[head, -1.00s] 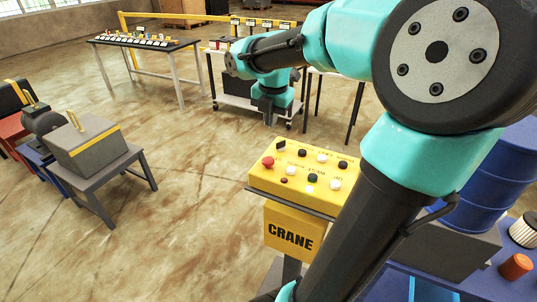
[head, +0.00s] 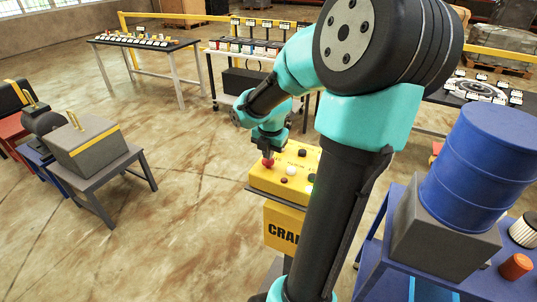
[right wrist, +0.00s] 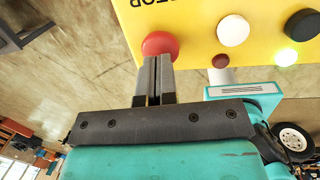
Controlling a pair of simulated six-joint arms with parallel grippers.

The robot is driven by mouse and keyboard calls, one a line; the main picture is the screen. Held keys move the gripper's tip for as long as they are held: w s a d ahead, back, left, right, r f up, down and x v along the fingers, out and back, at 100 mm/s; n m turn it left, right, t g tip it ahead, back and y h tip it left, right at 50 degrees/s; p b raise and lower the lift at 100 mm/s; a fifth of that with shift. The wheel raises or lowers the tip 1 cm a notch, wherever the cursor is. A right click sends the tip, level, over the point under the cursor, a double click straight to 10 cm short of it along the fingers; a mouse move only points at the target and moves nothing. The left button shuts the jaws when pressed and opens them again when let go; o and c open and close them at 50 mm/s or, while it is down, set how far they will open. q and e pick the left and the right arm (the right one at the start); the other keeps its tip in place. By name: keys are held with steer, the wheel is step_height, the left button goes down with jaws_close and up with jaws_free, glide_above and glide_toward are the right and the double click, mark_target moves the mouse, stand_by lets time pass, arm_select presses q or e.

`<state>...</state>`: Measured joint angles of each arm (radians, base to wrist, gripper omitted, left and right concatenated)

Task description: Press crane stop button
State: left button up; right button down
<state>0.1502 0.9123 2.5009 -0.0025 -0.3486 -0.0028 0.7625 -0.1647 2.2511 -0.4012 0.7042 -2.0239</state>
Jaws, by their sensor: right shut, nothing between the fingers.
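The yellow crane control box (head: 270,181) stands on a post marked CRANE in the head view. My right gripper (head: 267,154) is right above that button, pointing down. In the right wrist view the shut, empty fingertips (right wrist: 158,58) overlap the lower edge of the red button (right wrist: 160,43). They look at or very near it; I cannot tell if they touch or if the button is pushed in. My left gripper is not in view.
White (right wrist: 233,30) and black (right wrist: 303,24) buttons, a small dark red one (right wrist: 221,61) and a lit green one (right wrist: 285,58) are close by. My right arm hides the box's right part. A blue barrel (head: 480,165) stands at right; open floor lies left.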

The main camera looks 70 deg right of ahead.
mark_target(270, 172)
steer(key=shift+f, duration=0.55)
steer(key=shift+f, duration=1.05)
steer(key=shift+r, duration=0.45)
step_height(270, 172, up, 14)
steer(key=s+a, duration=0.1)
steer(key=shift+a+f, duration=0.2)
steer(key=shift+f, duration=0.05)
steer(key=shift+f, duration=0.1)
